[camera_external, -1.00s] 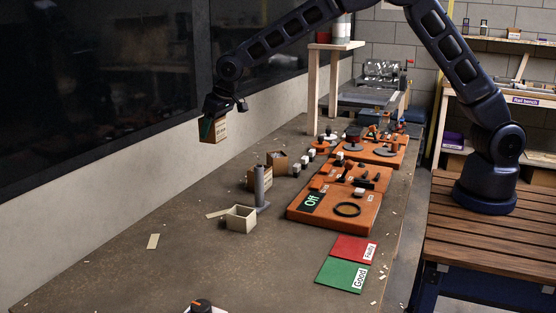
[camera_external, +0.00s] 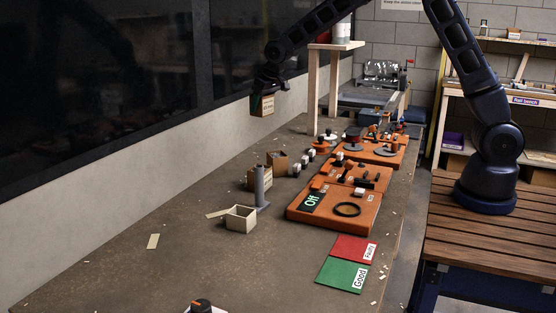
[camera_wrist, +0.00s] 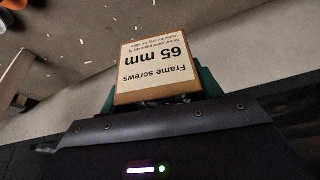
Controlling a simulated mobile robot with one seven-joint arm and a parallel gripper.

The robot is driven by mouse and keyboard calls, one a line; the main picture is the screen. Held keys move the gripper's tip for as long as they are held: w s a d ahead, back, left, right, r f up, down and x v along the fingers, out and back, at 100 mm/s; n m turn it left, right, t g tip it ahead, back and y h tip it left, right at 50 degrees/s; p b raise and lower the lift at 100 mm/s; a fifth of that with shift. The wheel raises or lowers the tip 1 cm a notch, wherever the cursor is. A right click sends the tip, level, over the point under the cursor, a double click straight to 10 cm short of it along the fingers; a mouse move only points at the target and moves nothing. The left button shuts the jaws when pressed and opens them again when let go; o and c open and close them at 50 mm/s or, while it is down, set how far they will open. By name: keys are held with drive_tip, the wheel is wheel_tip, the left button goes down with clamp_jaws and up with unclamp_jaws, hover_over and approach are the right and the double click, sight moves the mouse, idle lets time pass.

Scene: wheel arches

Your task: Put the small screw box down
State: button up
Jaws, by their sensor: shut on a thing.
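The small screw box (camera_external: 262,105) is a tan carton held in my gripper (camera_external: 268,90), high above the far left part of the bench near the dark window. In the wrist view the screw box (camera_wrist: 158,68) shows a cream label reading "Frame screws 65 mm", upside down. My gripper is shut on it, with a green pad (camera_wrist: 209,84) seen beside the box. The box is clear of the bench top (camera_external: 130,265). Its underside and far faces are hidden.
Two brown boxes (camera_external: 277,161), a grey post (camera_external: 259,186) and an open pale box (camera_external: 240,218) stand mid-bench. Orange boards (camera_external: 335,208) lie along the right, with red (camera_external: 348,249) and green (camera_external: 340,273) mats nearer. A wooden stand (camera_external: 334,85) rises behind. The left front bench is mostly clear.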

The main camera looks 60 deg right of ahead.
drive_tip(key=s+d+m, duration=0.1)
drive_tip(key=s+d, duration=0.3)
drive_tip(key=d, duration=0.3)
drive_tip(key=s+d+m, duration=0.1)
drive_tip(key=s+d, duration=0.3)
drive_tip(key=d, duration=0.4)
drive_tip(key=shift+h, duration=0.4)
wheel_tip(320, 180, down, 20)
drive_tip(key=shift+w+a+f, duration=0.1)
drive_tip(key=shift+w, duration=0.05)
drive_tip(key=shift+f, duration=0.1)
drive_tip(key=o, duration=1.1)
drive_tip(key=shift+o, duration=0.2)
